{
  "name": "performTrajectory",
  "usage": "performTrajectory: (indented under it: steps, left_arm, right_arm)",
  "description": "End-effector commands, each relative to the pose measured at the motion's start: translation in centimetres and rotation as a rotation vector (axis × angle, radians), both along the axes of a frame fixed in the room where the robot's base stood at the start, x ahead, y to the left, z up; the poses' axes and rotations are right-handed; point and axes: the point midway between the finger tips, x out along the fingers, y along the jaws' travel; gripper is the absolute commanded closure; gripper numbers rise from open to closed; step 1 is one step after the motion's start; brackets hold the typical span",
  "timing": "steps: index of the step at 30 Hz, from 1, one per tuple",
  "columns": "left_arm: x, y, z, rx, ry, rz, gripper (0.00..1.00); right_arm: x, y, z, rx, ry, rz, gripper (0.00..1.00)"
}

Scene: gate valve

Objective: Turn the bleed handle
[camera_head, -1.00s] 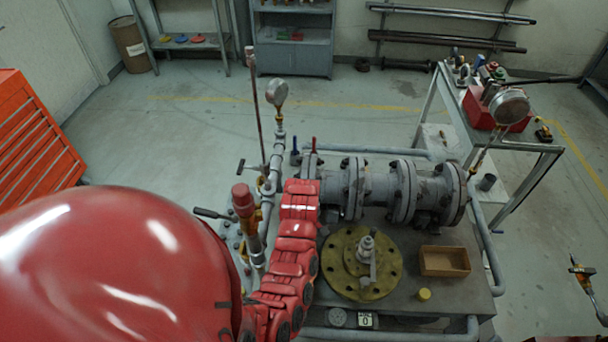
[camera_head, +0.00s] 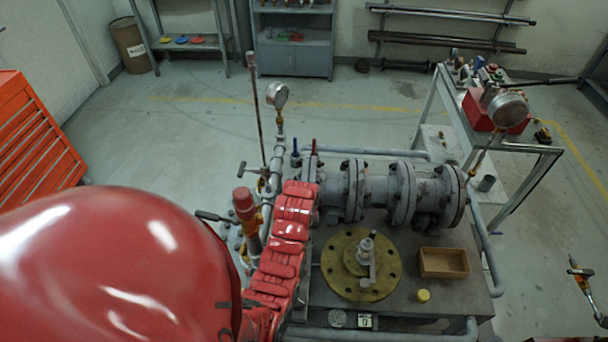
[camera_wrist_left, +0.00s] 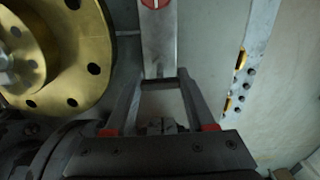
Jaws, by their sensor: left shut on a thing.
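In the left wrist view my left gripper (camera_wrist_left: 165,80) has its fingers drawn together on a grey bar (camera_wrist_left: 158,45). I take this bar to be the bleed handle. It runs away from the fingertips and has a red round mark with a white line at its far end. The fingers hide the near part of the bar. A small blue lever (camera_head: 295,152) and a red lever (camera_head: 314,150) stand upright just beyond the arm. My right gripper is not in view.
A brass flange (camera_head: 345,285) lies on the bench right of my arm and shows at left in the wrist view (camera_wrist_left: 85,45). A wooden box (camera_head: 444,262) and a yellow cap (camera_head: 423,295) sit beside it. The flanged pipe (camera_head: 375,190) and a gauge (camera_head: 277,95) stand close by.

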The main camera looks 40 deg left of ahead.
Motion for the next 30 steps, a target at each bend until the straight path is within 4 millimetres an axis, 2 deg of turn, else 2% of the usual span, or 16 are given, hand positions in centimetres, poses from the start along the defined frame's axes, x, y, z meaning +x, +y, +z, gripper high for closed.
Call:
performTrajectory:
  steps: [20, 21, 25, 30]
  left_arm:
    - [0.09, 0.06, 0.08, 0.001, -0.003, -0.063, 1.00]
    - [0.10, 0.07, 0.08, 0.001, -0.004, -0.062, 0.40]
    - [0.06, 0.05, 0.06, 0.002, -0.003, -0.062, 0.16]
    - [0.04, 0.04, 0.03, 0.001, -0.002, -0.061, 0.15]
  right_arm:
    - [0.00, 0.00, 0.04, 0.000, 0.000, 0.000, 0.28]
    - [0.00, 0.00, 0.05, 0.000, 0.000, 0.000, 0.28]
    - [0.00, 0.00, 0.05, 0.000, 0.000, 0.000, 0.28]
    - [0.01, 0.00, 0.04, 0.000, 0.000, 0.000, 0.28]
